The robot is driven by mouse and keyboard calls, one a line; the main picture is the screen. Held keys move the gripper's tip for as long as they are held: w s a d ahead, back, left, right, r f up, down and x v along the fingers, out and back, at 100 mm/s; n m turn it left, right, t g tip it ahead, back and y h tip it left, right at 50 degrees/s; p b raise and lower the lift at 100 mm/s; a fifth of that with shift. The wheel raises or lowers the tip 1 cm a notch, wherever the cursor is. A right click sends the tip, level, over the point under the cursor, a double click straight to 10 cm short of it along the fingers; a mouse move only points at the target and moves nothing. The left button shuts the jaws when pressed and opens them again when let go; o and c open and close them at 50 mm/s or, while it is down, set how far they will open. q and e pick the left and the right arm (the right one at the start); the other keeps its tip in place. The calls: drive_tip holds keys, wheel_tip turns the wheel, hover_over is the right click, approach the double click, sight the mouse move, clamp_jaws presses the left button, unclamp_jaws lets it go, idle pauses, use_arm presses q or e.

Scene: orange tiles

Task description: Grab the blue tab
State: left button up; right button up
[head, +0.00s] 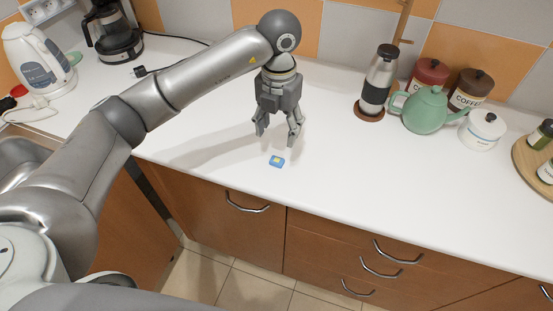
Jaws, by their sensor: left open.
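The blue tab (277,161) is a small blue piece with a yellowish patch on top. It lies flat on the white counter near the front edge. My left gripper (277,141) points down just behind and above the tab. Its fingers are spread open with nothing between them, and the tab appears a little in front of them. My right gripper is not in the head view.
The white counter (210,124) is clear around the tab. A kettle (40,62) and coffee maker (110,32) stand at the left. A grinder (378,82), green teapot (427,111), canisters (469,88) and white sugar pot (483,131) stand at the right.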

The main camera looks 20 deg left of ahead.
sight(279, 157)
use_arm(q)
wheel_tip(279, 157, down, 4)
drive_tip(key=shift+r+p, duration=0.2)
drive_tip(key=shift+p, duration=0.1)
drive_tip(key=shift+f+p, duration=0.4)
drive_tip(key=shift+f, duration=0.2)
wheel_tip(279, 157, down, 4)
drive_tip(key=shift+d+r+p, duration=0.1)
drive_tip(key=shift+r+p, duration=0.1)
drive_tip(key=shift+p, duration=0.5)
drive_tip(key=shift+f, duration=0.4)
drive_tip(key=shift+c, duration=0.5)
drive_tip(key=c, duration=0.7)
